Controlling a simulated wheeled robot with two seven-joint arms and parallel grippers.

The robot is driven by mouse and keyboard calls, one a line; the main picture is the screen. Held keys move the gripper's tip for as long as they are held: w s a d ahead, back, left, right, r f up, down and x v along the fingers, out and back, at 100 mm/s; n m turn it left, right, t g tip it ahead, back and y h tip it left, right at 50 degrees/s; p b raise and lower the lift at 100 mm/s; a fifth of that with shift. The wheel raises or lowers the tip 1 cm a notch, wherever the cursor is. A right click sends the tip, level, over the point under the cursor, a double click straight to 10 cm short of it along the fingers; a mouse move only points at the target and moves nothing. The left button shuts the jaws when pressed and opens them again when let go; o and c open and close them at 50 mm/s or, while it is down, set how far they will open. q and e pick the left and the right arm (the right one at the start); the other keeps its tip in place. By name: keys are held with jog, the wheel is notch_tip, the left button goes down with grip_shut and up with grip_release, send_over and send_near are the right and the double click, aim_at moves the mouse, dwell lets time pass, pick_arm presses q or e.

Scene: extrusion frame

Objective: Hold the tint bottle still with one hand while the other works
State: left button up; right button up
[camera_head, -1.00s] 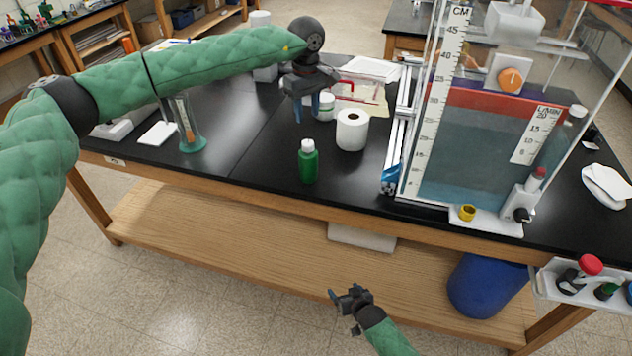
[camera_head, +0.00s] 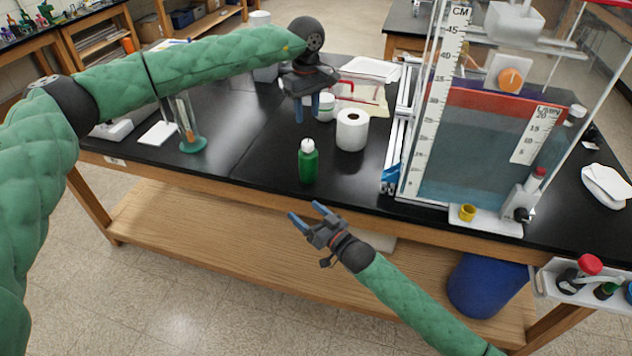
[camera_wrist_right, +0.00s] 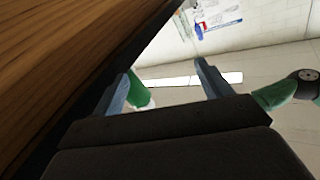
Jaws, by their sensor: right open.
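The tint bottle, a small green bottle with a white cap (camera_head: 308,166), stands upright near the front edge of the black bench. It also shows in the right wrist view as a green and white shape (camera_wrist_right: 137,92), partly hidden behind a finger. My left gripper (camera_head: 306,110) points down over the bench, behind and above the bottle. Its fingers are apart with nothing seen between them. My right gripper (camera_head: 305,213) is open and empty, in front of the bench edge and below the bottle, apart from it.
A white paper roll (camera_head: 352,131) stands right of and behind the bottle, with a white jar (camera_head: 325,107) behind it. A clear water tank (camera_head: 470,160) with a scale is on the right. A glass cylinder on a green base (camera_head: 193,146) stands left. The bench between is clear.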

jog(key=r, duration=0.1)
jog(key=m+t+h, duration=0.1)
jog(key=t+h, duration=0.3)
jog(key=h, duration=0.2)
send_near(311, 170)
jog(key=shift+w+a+r, duration=0.6)
jog(key=shift+w+a, duration=1.25)
jog(key=shift+w+d+f+m+h, duration=0.25)
jog(key=shift+w+d+m+h, duration=0.2)
jog(key=shift+d+h, duration=0.3)
jog(key=shift+x, duration=3.85)
jog(key=shift+f, duration=0.2)
